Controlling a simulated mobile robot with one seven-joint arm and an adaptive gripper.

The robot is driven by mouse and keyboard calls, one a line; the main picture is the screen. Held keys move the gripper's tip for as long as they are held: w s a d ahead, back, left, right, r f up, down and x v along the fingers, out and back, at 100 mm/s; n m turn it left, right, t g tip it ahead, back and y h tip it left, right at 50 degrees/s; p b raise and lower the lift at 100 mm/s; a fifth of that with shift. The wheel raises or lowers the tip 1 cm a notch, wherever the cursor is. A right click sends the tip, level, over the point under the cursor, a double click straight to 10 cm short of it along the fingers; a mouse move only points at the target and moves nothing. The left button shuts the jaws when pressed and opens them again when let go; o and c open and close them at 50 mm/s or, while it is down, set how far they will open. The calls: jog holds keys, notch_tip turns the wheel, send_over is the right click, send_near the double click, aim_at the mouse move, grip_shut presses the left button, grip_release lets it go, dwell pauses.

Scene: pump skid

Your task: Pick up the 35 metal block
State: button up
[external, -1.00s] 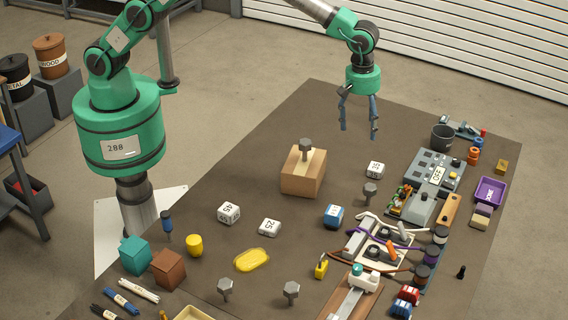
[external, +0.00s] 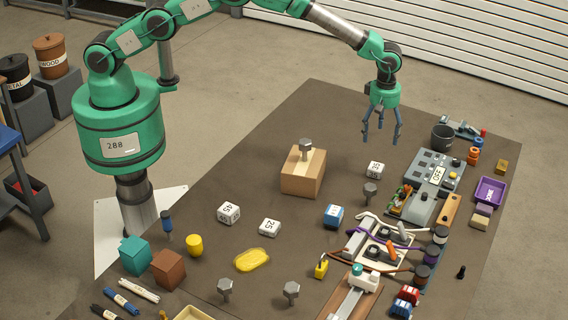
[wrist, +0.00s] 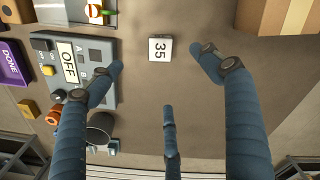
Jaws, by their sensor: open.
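The 35 metal block (external: 375,169) is a small white cube with a dark number on the brown table. In the wrist view the block (wrist: 160,49) shows its 35 face up, lying between the tips of the two outer fingers. My gripper (external: 381,138) is open and empty, its blue fingers pointing down above the table near the block. In the wrist view my gripper (wrist: 158,70) has its fingers spread apart, none seen touching the block.
A grey OFF panel (external: 435,168) and a dark cup (external: 443,137) are to the right. White blocks (external: 228,213) lie farther left.

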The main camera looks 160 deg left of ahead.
jog(key=shift+f, duration=0.15)
send_over(376, 166)
jog(key=shift+f, duration=4.2)
jog(key=shift+f+b, duration=0.3)
jog(key=shift+f, duration=2.25)
jog(key=c, duration=1.6)
jog(key=shift+c, duration=0.2)
jog(key=shift+r, duration=0.1)
